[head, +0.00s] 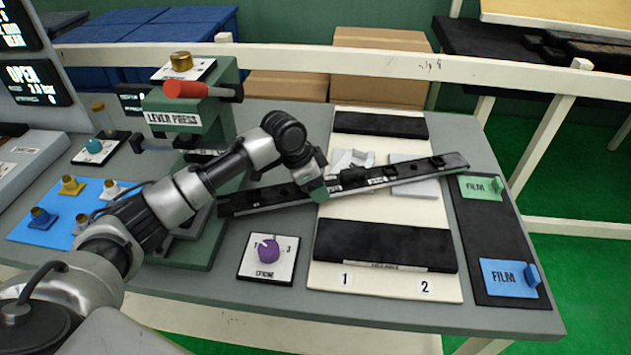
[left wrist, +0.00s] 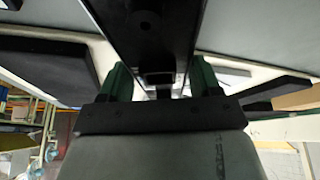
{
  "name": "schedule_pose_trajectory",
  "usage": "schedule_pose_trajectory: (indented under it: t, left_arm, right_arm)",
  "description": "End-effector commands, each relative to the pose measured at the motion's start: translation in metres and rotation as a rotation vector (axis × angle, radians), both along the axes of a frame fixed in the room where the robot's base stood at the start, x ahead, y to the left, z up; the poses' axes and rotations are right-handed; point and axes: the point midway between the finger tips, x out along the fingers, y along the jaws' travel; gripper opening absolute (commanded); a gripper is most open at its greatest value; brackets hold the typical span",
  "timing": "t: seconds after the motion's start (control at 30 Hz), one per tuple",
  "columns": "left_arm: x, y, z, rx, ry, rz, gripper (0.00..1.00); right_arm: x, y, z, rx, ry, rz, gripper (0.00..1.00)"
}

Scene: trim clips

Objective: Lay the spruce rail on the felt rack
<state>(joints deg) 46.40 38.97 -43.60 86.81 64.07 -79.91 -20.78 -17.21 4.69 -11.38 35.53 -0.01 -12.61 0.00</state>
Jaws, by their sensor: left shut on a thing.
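A long dark rail (head: 425,168), the only rail I see, lies across the jaws of my left gripper (head: 325,188). It slants from the lever press side up to the right, over the cream board. In the left wrist view the rail (left wrist: 145,35) runs between the green fingers of my left gripper (left wrist: 155,85), which is shut on it. A cream board with black padded bars, seemingly the felt rack (head: 330,280), lies below the rail. Its near bar (head: 385,246) and far bar (head: 380,124) are bare. Whether the rail touches anything below is unclear. My right gripper is out of view.
A green lever press (head: 185,235) with a red handle stands left of the board. A purple knob (head: 268,250) on a white plate sits in front. Green (head: 480,187) and blue (head: 508,278) film blocks lie on a black mat at right. A white rail runs behind the table.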

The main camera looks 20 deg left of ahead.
Motion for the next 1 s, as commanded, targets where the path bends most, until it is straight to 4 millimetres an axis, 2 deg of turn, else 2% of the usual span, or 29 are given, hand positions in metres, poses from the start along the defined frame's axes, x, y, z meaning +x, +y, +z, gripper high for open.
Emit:
schedule_pose_trajectory:
  t: [0.2, 0.23, 0.4, 0.73, 1.0]
  left_arm:
    - [0.0, 0.0, -0.002, -0.002, -0.001, 0.0, 0.31]
    - [0.0, 0.0, -0.004, 0.001, 0.001, 0.0, 0.65]
    - [0.0, 0.0, -0.003, 0.0, 0.0, 0.0, 0.89]
    - [0.0, 0.0, 0.001, 0.001, -0.002, 0.0, 0.89]
    - [-0.01, 0.014, 0.041, 0.001, -0.003, 0.0, 0.89]
  right_arm:
    - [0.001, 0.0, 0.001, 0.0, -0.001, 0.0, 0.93]
    - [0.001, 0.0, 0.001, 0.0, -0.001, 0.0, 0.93]
    - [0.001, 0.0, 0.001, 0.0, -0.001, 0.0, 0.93]
    - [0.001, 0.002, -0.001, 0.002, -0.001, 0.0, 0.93]
    - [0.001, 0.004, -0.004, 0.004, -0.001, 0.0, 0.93]
